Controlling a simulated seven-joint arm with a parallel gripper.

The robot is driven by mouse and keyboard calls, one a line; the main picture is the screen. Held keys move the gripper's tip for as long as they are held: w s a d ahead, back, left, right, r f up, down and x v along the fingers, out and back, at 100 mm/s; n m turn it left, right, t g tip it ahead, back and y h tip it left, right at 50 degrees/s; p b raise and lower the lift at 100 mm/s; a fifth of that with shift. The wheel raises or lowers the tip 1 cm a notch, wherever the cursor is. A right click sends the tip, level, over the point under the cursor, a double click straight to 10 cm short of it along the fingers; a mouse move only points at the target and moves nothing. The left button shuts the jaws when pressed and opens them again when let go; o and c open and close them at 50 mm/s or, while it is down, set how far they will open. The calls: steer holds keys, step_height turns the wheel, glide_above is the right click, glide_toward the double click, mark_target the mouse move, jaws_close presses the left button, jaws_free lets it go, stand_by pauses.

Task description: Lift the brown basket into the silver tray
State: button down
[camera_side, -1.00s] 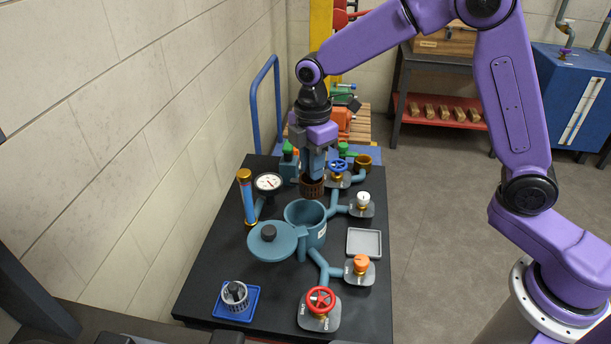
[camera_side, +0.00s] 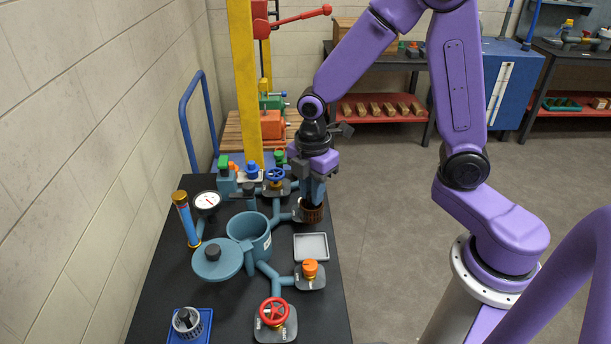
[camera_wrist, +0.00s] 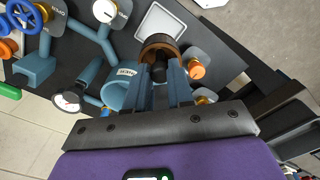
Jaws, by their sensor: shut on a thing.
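The brown basket (camera_side: 312,213) hangs under my gripper (camera_side: 314,196) in the side view, behind the silver tray and above the table's right part. My gripper is shut on the dark middle part of the basket. The wrist view shows the basket (camera_wrist: 152,42) just beyond the fingertips of my gripper (camera_wrist: 160,70). The silver tray (camera_side: 311,247), shallow and empty where visible, lies near the table's right edge; it also shows at the top of the wrist view (camera_wrist: 150,23), partly covered by the basket.
The teal pot (camera_side: 262,240) stands open left of the tray, with its lid (camera_side: 217,262) beside it. An orange-knobbed valve (camera_side: 310,268) sits just in front of the tray. A red valve (camera_side: 274,312) and a grey basket on a blue tray (camera_side: 206,325) are farther forward.

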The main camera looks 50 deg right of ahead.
mark_target(311, 219)
steer(key=shift+f, duration=4.35)
steer(key=shift+f, duration=1.1)
steer(key=c, duration=0.9)
jaws_free()
steer(key=shift+r, duration=3.6)
